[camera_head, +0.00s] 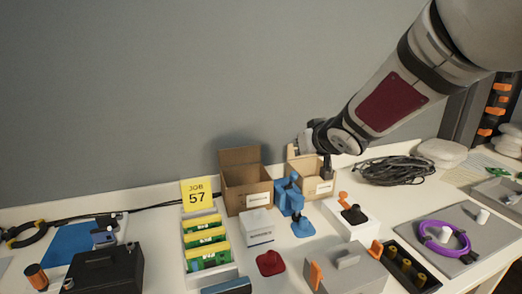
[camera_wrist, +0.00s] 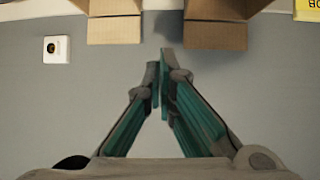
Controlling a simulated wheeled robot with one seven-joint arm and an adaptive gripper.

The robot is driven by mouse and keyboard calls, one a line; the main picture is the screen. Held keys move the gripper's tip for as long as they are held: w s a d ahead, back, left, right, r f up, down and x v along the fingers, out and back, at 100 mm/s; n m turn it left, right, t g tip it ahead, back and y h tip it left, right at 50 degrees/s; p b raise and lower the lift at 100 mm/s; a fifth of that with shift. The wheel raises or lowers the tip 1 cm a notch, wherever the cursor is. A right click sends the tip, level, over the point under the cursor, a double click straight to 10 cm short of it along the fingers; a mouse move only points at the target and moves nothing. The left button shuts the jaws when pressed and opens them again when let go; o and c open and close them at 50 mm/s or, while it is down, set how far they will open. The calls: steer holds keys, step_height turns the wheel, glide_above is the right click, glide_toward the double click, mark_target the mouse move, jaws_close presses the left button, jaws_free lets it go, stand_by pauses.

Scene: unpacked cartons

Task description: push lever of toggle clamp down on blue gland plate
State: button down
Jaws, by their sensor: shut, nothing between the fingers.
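The blue gland plate (camera_head: 66,246) lies flat at the left of the bench in the head view. A small grey toggle clamp (camera_head: 103,237) stands at its right side; a dark-tipped part, seemingly its lever, sticks up to the right. The clamp is too small to read its exact state. My gripper (camera_head: 327,172) is far to the right of the plate, above the bench by an open carton. In the wrist view, my gripper (camera_wrist: 159,88) has its fingers together and empty. Plate and clamp do not show there.
Two open cartons (camera_head: 246,195) (camera_head: 318,187) stand at the wall. A yellow job sign (camera_head: 197,193), a tray of green-yellow boxes (camera_head: 207,243) and a blue upright device (camera_head: 289,196) stand between gripper and plate. A black box (camera_head: 108,270) sits before the plate. Cables (camera_head: 394,171) lie right.

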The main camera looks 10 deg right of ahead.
steer(key=w+r+n+y+p, duration=0.1)
steer(key=w+r+n+p, duration=0.2)
steer(key=p, duration=0.3)
steer(key=n+g+y+p, duration=0.2)
steer(key=n+g+p, duration=0.3)
steer(key=p, duration=0.6)
glide_above(291, 180)
steer(key=w+a, duration=0.2)
step_height(291, 180, down, 10)
steer(key=shift+s+d+f+n+t, duration=0.3)
steer(key=shift+d+f+t, duration=0.1)
steer(key=shift+d+f, duration=0.1)
